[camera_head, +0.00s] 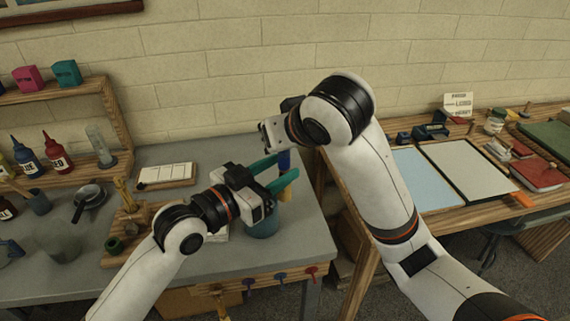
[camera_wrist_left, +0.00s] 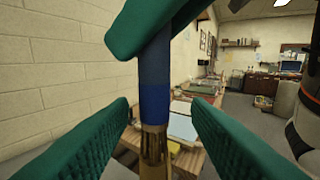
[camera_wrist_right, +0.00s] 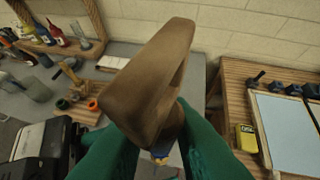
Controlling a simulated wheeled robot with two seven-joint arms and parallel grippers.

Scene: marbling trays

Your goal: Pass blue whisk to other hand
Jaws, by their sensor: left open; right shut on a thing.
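The blue whisk (camera_head: 284,160) hangs roughly upright above the grey bench, bristle end down. In the left wrist view, its blue band (camera_wrist_left: 154,100) and tan lower end show. My right gripper (camera_wrist_right: 158,145) is shut on its upper part; the brown top end (camera_wrist_right: 150,75) rises between the teal fingers and hides much of the rest. My left gripper (camera_head: 277,172) is open, coming from the left below the right one. Its teal fingers stand on either side of the whisk in the left wrist view (camera_wrist_left: 162,118), with visible gaps on both sides.
A teal pot (camera_head: 264,227) stands on the bench beneath my left gripper. A wooden rack with bottles (camera_head: 57,152) is at the left. A wooden table with trays (camera_head: 465,168) is at the right. The brick wall lies behind.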

